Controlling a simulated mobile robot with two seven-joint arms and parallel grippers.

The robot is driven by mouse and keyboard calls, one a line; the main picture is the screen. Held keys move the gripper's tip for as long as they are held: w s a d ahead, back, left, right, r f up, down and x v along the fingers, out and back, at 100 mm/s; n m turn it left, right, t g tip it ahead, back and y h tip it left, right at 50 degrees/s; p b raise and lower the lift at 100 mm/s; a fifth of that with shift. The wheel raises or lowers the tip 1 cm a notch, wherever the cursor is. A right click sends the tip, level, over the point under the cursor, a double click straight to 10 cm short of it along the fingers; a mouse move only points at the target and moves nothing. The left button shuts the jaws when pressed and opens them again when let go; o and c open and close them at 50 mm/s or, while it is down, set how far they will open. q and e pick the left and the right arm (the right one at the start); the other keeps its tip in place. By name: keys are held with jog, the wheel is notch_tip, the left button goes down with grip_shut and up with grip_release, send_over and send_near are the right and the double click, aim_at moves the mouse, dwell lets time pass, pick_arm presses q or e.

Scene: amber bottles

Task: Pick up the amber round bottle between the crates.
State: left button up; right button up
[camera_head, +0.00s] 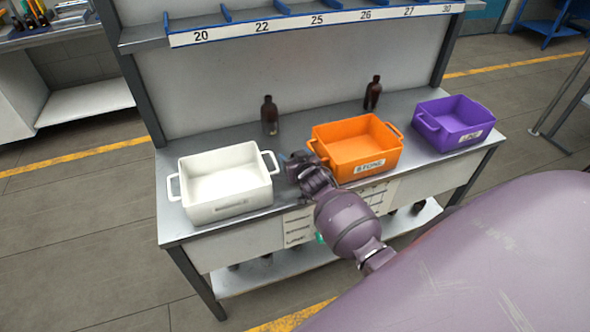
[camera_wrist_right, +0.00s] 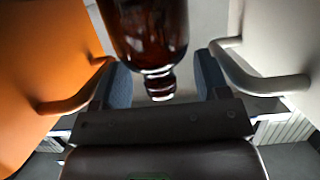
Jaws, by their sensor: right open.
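The amber bottle (camera_head: 269,115) stands upright near the back of the bench, between the white crate (camera_head: 200,209) and the orange crate (camera_head: 357,162). My right gripper (camera_head: 298,162) is in the gap between these crates, in front of the bottle. In the right wrist view the bottle (camera_wrist_right: 150,35) appears inverted, its neck lying between the open fingers (camera_wrist_right: 163,82), with space on both sides. The orange crate (camera_wrist_right: 40,60) is on the left there and the white crate (camera_wrist_right: 275,45) on the right. My left gripper is not in view.
A second dark bottle (camera_head: 373,93) stands behind the orange crate. A purple crate (camera_head: 455,123) is at the right end of the bench. Crate handles flank my right gripper closely. A shelf with a numbered strip (camera_head: 318,21) runs above the bench.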

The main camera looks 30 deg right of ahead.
jog(key=shift+s+f, duration=0.1)
jog(key=c, duration=1.2)
